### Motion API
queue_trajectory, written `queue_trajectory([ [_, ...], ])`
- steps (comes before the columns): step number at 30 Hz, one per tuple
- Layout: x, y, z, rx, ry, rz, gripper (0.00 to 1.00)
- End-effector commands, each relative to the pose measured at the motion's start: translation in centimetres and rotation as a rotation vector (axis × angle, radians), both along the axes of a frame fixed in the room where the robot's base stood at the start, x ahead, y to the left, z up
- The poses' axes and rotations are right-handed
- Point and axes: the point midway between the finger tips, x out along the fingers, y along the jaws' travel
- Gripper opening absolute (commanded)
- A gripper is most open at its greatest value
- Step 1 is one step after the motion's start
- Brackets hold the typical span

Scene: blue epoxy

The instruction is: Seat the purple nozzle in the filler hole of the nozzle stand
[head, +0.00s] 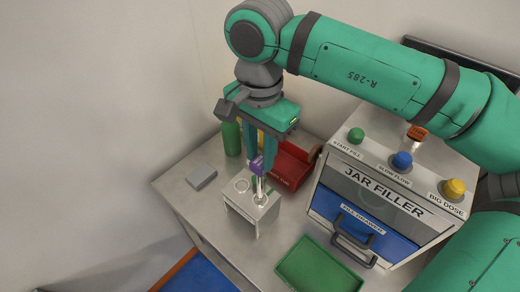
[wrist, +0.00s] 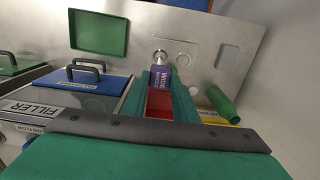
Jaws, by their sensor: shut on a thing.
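The purple nozzle (head: 257,165) is held upright between the fingers of my gripper (head: 262,160), its metal tube pointing down. In the wrist view the nozzle (wrist: 160,78) shows a white label that begins "WIDE", between the fingertips of my gripper (wrist: 165,82). The nozzle stand (head: 240,203) is a small pale metal bench with two ringed openings on top. The tube's lower end is at the right-hand ring (head: 260,200); I cannot tell whether it is inside the hole or just above it. The left ring (head: 242,186) is uncovered.
The jar filler (head: 385,190) stands to the right with buttons on top and a blue drawer. A green tray (head: 318,266) lies in front. A red bin (head: 292,167) and green bottle (head: 231,139) stand behind. A grey block (head: 201,176) lies left; metal table around it is clear.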

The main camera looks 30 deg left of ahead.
Motion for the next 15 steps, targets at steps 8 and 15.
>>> queue_trajectory([
  [8, -0.01, -0.01, -0.55, 0.0, 0.0, 0.0, 0.0],
  [15, 0.0, -0.01, -1.02, 0.0, 0.0, 0.0, 0.0],
])
